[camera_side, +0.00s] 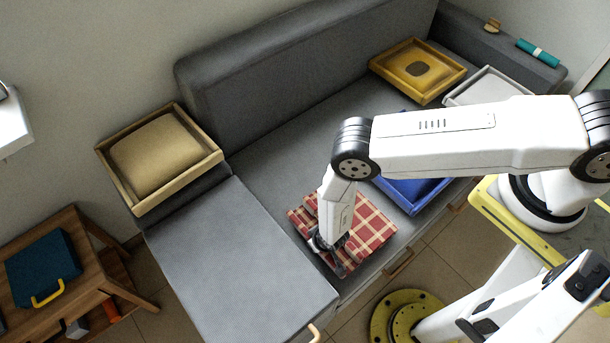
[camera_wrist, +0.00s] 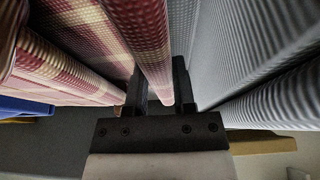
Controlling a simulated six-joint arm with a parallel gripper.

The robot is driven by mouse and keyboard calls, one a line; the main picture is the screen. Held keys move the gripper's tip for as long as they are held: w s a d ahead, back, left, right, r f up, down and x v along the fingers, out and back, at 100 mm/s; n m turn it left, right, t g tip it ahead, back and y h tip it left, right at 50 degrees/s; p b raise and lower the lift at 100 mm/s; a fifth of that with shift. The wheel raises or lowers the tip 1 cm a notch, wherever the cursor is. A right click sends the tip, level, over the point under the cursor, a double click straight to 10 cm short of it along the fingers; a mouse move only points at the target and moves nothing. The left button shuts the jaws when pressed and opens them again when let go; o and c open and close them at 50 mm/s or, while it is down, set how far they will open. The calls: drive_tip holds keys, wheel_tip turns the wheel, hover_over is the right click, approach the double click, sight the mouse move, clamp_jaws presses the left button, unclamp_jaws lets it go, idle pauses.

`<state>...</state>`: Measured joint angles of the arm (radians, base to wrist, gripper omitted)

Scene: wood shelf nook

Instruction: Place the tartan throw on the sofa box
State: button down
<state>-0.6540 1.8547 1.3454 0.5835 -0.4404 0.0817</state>
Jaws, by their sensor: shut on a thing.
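The red and cream tartan throw (camera_side: 370,222) lies folded on the grey sofa seat, near its front edge. My gripper (camera_side: 322,243) is at the throw's left part, pointing down. In the wrist view my gripper (camera_wrist: 158,88) is shut on a fold of the tartan throw (camera_wrist: 148,40), with more of the throw to the left. The arm hides part of the throw in the side view. Which thing is the sofa box is unclear; a grey box-like sofa section (camera_side: 235,265) stands just left of the throw, its flat top bare.
A wooden tray with a tan cushion (camera_side: 157,155) sits at the sofa's left end. A blue tray (camera_side: 415,195) lies right of the throw, partly under my arm. A yellow tray (camera_side: 417,70) and a white tray (camera_side: 487,87) are farther back. A wooden table (camera_side: 75,262) stands lower left.

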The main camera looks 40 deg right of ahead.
drive_tip(key=shift+f, duration=1.95)
drive_tip(key=shift+c, duration=2.2)
unclamp_jaws()
drive_tip(key=shift+f, duration=0.1)
drive_tip(key=shift+v, duration=3.9)
drive_tip(key=shift+s+a, duration=0.1)
drive_tip(key=shift+s, duration=0.1)
drive_tip(key=shift+w, duration=0.1)
